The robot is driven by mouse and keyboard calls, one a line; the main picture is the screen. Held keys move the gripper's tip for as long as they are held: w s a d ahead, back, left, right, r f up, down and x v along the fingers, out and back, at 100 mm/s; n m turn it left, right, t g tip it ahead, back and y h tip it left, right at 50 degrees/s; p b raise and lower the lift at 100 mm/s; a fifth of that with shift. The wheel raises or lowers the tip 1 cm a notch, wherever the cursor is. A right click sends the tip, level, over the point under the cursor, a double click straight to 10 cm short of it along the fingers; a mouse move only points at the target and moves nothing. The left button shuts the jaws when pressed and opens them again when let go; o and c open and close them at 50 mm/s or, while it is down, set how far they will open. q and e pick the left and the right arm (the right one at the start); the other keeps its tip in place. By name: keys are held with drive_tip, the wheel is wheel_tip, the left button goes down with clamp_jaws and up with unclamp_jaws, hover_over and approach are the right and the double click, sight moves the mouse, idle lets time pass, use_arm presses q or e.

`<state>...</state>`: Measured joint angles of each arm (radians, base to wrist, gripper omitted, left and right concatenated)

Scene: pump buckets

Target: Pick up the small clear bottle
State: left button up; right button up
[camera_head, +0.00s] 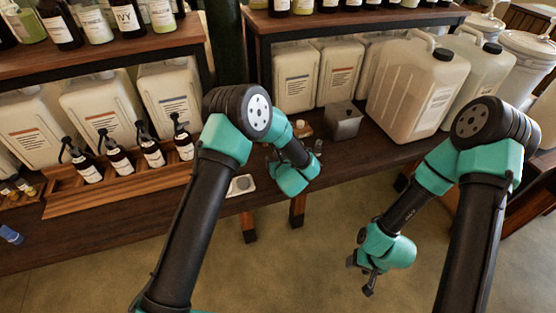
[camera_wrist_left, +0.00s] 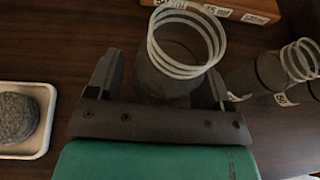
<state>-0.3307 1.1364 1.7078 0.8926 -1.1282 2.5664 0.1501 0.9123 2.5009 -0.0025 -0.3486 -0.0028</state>
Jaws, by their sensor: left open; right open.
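A small clear bottle (camera_wrist_left: 178,55) with a white ringed screw neck stands between the fingers of my left gripper (camera_wrist_left: 160,85) in the left wrist view. The fingers are apart, one on each side of it; I cannot tell whether they touch it. A second clear ringed bottle (camera_wrist_left: 268,75) is to the right, outside the fingers. In the head view my left gripper (camera_head: 280,158) is low at the bench, partly hidden by my arm. A small greyish bottle (camera_head: 318,146) shows just right of it. My right gripper (camera_head: 363,272) is open and empty over the floor.
A white dish (camera_head: 241,186) lies left of my left gripper; it also shows in the left wrist view (camera_wrist_left: 45,120). A metal block (camera_head: 343,122) and large jugs (camera_head: 415,85) stand behind. Dark pump bottles (camera_head: 118,160) sit in a wooden rack at left.

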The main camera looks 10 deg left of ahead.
use_arm(q)
drive_tip(key=shift+c, duration=0.2)
drive_tip(key=c, duration=1)
drive_tip(key=shift+r, duration=0.1)
drive_tip(key=shift+r, duration=0.5)
wheel_tip(320, 180, up, 2)
drive_tip(key=shift+r, duration=0.1)
drive_tip(key=s+d+r, duration=0.1)
drive_tip(key=s, duration=1.5)
drive_tip(key=shift+d+r, duration=0.3)
drive_tip(key=shift+d, duration=0.1)
